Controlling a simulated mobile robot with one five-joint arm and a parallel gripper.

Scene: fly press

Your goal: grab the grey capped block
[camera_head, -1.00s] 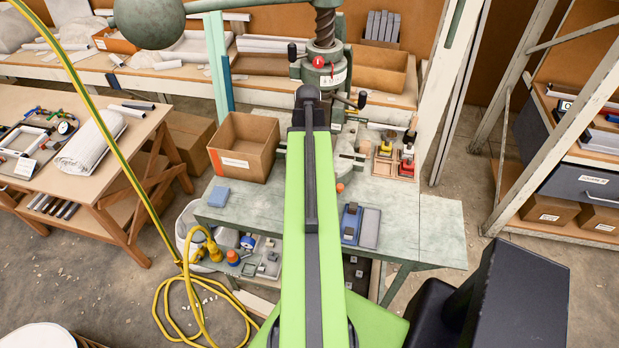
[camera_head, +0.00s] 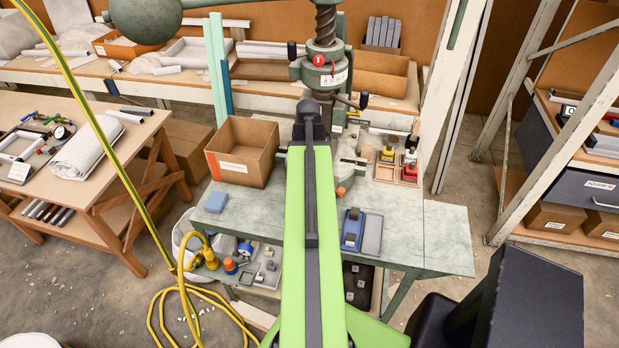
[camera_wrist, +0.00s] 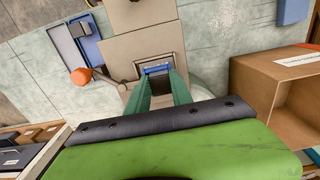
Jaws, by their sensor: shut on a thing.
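In the wrist view my gripper (camera_wrist: 158,76) reaches down with its two green fingers over the square plate of the press (camera_wrist: 178,47). The fingertips are close on a small block with a blue strip and grey around it (camera_wrist: 157,69), which I take to be the grey capped block. Most of it is hidden between and beyond the fingers. I cannot tell whether it is clear of the plate. In the head view my green arm hides the gripper and the block.
An open cardboard box (camera_head: 243,150) stands left of the press, with a blue block (camera_head: 216,200) in front. The press screw (camera_head: 326,60) rises behind.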

